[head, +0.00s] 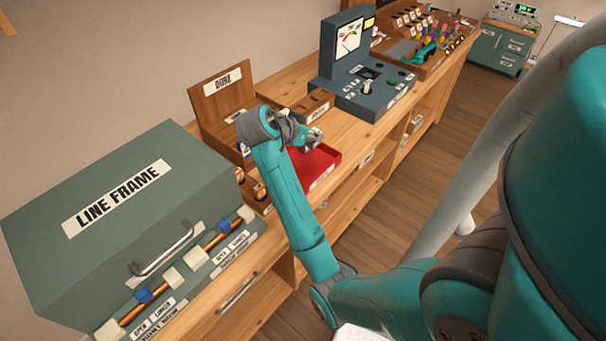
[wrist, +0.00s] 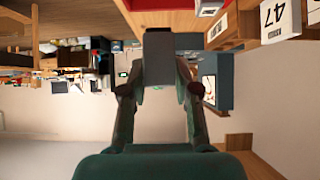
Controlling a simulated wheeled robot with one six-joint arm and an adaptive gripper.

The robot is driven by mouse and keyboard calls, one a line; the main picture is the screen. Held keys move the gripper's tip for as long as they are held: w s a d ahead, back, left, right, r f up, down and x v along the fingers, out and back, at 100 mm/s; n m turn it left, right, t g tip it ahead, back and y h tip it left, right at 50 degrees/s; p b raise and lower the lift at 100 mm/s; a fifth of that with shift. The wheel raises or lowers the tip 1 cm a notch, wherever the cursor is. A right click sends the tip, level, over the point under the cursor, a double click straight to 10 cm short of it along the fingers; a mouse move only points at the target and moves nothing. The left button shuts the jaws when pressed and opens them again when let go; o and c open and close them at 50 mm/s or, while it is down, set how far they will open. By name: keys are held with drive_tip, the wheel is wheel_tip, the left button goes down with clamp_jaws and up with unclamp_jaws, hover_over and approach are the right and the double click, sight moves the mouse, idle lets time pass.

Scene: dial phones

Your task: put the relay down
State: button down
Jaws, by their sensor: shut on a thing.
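My gripper (head: 313,140) is above the bench, over the red tray (head: 318,165) in the head view. In the wrist view my gripper (wrist: 160,90) is shut on a plain grey block, the relay (wrist: 159,58), held between its two fingertips. The relay is clear of any surface in that view. In the head view it is too small and too hidden by the gripper to make out well. A wooden box marked DONE (head: 220,95) stands open just behind and left of my gripper; my arm hides part of its front.
A green LINE FRAME cabinet (head: 125,200) fills the left bench. A wooden rack with small parts (head: 257,192) sits beside it. A meter console (head: 362,80) stands to the right. A small wooden tray (head: 315,105) lies between. A block labelled 47 (wrist: 282,20) shows in the wrist view.

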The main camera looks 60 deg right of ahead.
wheel_tip(320, 180, down, 10)
drive_tip(key=shift+r, duration=0.25)
idle(0.4)
drive_tip(key=c, duration=0.9)
unclamp_jaws()
drive_tip(key=shift+f, duration=0.15)
drive_tip(key=shift+o, duration=0.3)
drive_tip(key=shift+a+r, duration=0.15)
drive_tip(key=shift+r, duration=0.1)
drive_tip(key=v, duration=1.1)
drive_tip(key=shift+a+r, duration=0.2)
drive_tip(key=shift+r, duration=0.1)
drive_tip(key=shift+w, duration=0.1)
